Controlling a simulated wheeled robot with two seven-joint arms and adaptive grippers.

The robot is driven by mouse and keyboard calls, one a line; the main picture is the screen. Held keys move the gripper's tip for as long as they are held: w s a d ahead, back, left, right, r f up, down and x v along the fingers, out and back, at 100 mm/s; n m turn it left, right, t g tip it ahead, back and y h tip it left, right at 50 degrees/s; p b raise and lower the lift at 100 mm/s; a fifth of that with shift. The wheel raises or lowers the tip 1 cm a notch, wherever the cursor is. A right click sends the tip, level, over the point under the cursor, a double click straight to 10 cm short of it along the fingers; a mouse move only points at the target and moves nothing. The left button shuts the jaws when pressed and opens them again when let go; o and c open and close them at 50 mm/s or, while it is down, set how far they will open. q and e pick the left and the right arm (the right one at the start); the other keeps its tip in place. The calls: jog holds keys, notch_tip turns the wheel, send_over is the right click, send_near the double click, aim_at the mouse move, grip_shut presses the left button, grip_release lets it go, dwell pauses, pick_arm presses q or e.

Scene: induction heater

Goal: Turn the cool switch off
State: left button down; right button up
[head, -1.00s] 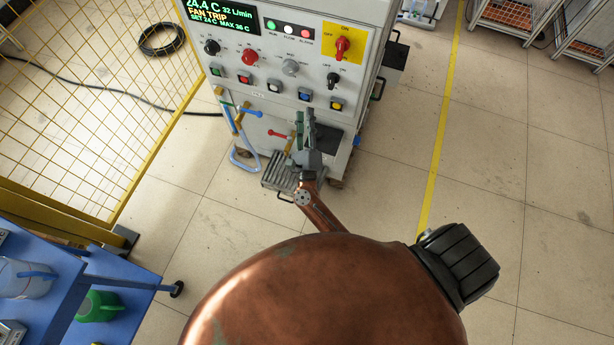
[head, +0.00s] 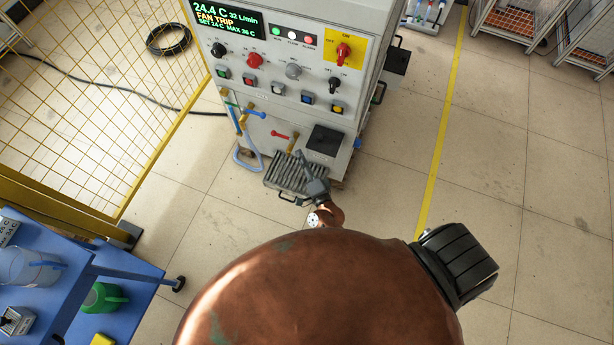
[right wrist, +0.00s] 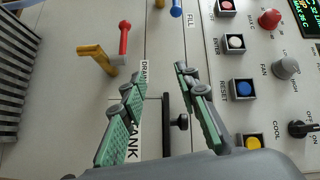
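The cool switch (head: 334,84) is a small black rotary knob on the right side of the white cabinet's control panel. In the right wrist view the cool switch (right wrist: 301,129) sits at the right edge, with COOL, OFF and ON printed near it. I cannot tell which mark it points to. My right gripper (head: 305,167) is low in front of the cabinet, over the ribbed grey tray and well below the switch. In the right wrist view its green-padded fingers (right wrist: 163,105) are apart with nothing between them. My left gripper is not in view.
A red knob on a yellow plate (head: 343,50) is above the switch. Several push buttons, including a yellow one (head: 337,108), are below it. Red-handled (head: 279,134) and blue-handled valves stick out lower down.

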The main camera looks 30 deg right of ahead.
jog(key=s+f+n+g+y, duration=0.1)
jog(key=s+f+n+g, duration=0.1)
jog(key=s+f+n, duration=0.2)
notch_tip(320, 180, down, 4)
jog(key=shift+s+a+r+p, duration=0.15)
jog(key=shift+a+p, duration=0.1)
jog(key=shift+p, duration=0.2)
